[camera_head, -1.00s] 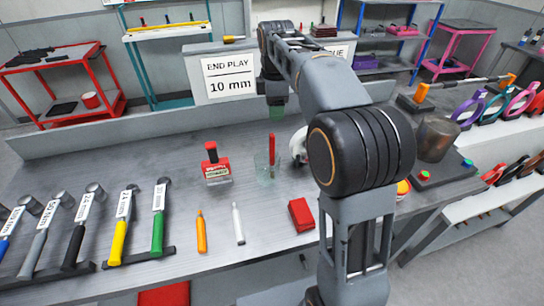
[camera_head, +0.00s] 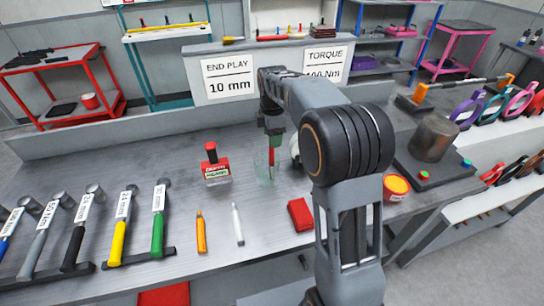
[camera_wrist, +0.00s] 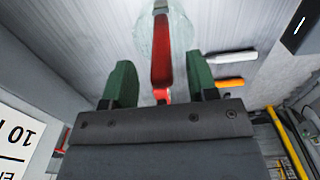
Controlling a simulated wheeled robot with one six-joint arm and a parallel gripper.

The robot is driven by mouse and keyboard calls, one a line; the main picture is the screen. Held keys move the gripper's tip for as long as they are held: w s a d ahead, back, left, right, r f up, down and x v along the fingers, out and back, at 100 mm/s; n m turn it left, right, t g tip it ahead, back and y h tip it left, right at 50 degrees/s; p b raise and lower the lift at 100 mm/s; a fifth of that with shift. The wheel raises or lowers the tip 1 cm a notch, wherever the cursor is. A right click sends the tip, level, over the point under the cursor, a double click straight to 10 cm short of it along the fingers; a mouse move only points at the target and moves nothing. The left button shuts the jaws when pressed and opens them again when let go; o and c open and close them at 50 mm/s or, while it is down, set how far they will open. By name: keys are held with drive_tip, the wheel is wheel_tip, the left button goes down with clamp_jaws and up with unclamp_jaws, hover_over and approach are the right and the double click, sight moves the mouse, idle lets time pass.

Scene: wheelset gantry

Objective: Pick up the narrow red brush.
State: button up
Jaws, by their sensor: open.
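The narrow red brush (camera_head: 271,157) stands upright in a clear glass (camera_head: 263,173) on the grey bench. In the wrist view the red brush (camera_wrist: 162,50) runs from the glass (camera_wrist: 182,40) towards my gripper. My gripper (camera_head: 273,134) is above the glass, pointing down, at the brush's upper end. In the wrist view my gripper (camera_wrist: 160,75) is open, with a green finger on each side of the brush and a visible gap to each. The brush's lower end is partly hidden by the glass.
An orange marker (camera_head: 201,232), a white marker (camera_head: 237,224) and a red block (camera_head: 300,214) lie in front. A white rounded object sits just right of the glass, partly hidden by my arm. Signs (camera_head: 229,79) stand behind.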

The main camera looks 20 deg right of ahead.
sight(272, 157)
drive_tip(key=shift+f, duration=1.65)
drive_tip(key=shift+c, duration=0.2)
clamp_jaws()
drive_tip(key=shift+r, duration=0.1)
